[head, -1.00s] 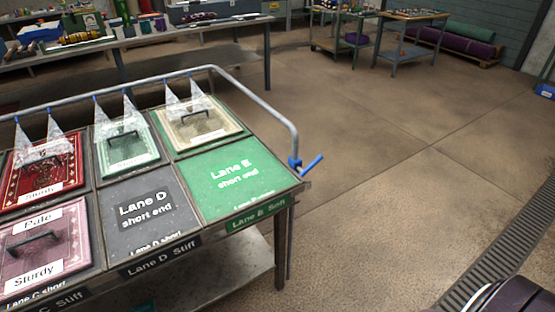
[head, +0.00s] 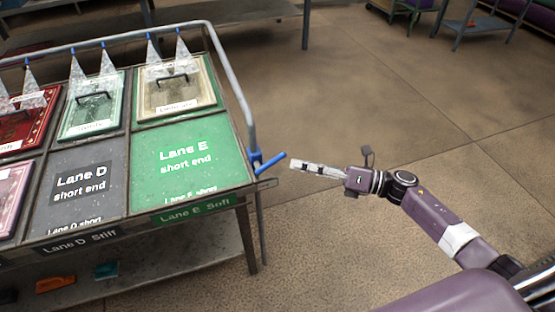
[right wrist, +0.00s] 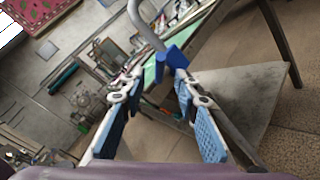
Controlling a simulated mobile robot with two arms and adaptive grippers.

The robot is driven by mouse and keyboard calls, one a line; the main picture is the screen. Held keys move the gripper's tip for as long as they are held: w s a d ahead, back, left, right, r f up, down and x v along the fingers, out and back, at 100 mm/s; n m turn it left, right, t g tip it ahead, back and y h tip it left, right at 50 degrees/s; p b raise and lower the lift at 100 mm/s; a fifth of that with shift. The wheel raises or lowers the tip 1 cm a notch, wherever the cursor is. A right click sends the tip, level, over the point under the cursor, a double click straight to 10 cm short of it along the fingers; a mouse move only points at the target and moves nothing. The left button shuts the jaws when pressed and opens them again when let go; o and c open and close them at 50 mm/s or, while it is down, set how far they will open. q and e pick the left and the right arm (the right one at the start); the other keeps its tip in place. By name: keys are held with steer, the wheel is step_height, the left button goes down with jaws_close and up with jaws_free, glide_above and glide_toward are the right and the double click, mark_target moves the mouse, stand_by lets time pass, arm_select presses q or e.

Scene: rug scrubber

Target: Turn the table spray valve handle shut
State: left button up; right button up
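The blue spray valve handle (head: 271,162) sits at the low end of the grey spray pipe (head: 233,88), at the table's right corner. Its lever sticks out to the right and slightly up. White cones of spray (head: 182,52) hang below the blue nozzles. My right gripper (head: 294,166) is just right of the lever's tip, pointing left at it, apart from it in the head view. In the right wrist view the blue handle (right wrist: 172,62) lies beyond the spread fingertips (right wrist: 155,88), with nothing between them. My left gripper is out of view.
The lane table (head: 262,184) carries the framed rug samples (head: 188,103) and the green Lane E panel (head: 172,185). A lower shelf (head: 165,262) holds small orange and teal items. Open floor lies right of the table.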

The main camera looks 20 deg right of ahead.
mark_target(277, 160)
steer(key=x, duration=0.7)
steer(key=shift+w+a+p, duration=0.1)
steer(key=shift+a+p, duration=0.1)
steer(key=shift+p, duration=0.2)
steer(key=shift+c, duration=0.4)
jaws_close()
